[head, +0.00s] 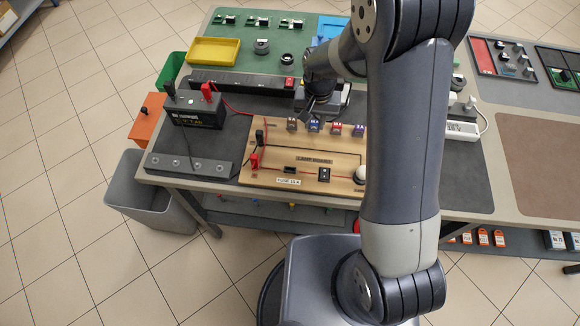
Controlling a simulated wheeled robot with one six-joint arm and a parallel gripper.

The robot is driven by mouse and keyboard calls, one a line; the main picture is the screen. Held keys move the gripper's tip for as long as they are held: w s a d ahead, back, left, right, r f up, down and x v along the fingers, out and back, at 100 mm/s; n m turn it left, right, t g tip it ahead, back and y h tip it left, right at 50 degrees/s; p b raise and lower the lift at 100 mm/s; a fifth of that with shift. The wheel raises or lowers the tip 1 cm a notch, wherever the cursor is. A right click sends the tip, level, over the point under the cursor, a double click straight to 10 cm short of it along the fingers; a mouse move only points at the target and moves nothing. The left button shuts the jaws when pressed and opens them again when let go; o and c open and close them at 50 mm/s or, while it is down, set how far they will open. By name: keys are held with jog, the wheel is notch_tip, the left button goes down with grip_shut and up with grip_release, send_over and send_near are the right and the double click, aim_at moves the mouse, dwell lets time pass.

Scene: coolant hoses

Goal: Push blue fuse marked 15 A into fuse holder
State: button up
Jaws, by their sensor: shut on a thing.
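The lamp board (262,172) is a wooden panel on the grey mat. Its small black fuse holder (290,170) is near the front edge, above a white label (289,181), and looks empty. The blue fuse (314,127) is in a row of coloured fuses along the board's back edge. My gripper (312,114) points down at the blue fuse from behind and is shut on it. The fingertips are small and dark here, and the fuse's marking is too small to read. I cannot tell whether the fuse is lifted.
Brown (291,125), red (336,129) and purple (358,130) fuses stand beside the blue one. A black switch (324,174) and a white lamp dome (360,173) are on the board. My arm hides the board's right side.

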jog(key=shift+r, duration=0.2)
grip_shut()
jog(key=shift+r+p, duration=1.95)
jog(key=shift+r, duration=0.9)
jog(key=shift+s, duration=0.1)
send_over(290, 171)
jog(key=w, duration=0.1)
jog(key=f+b, duration=0.3)
jog(key=b, duration=0.1)
jog(key=shift+s, duration=0.2)
jog(key=shift+f+b, duration=0.8)
jog(key=shift+f, duration=0.05)
jog(key=shift+f+b, duration=0.3)
jog(key=shift+f+b, duration=0.45)
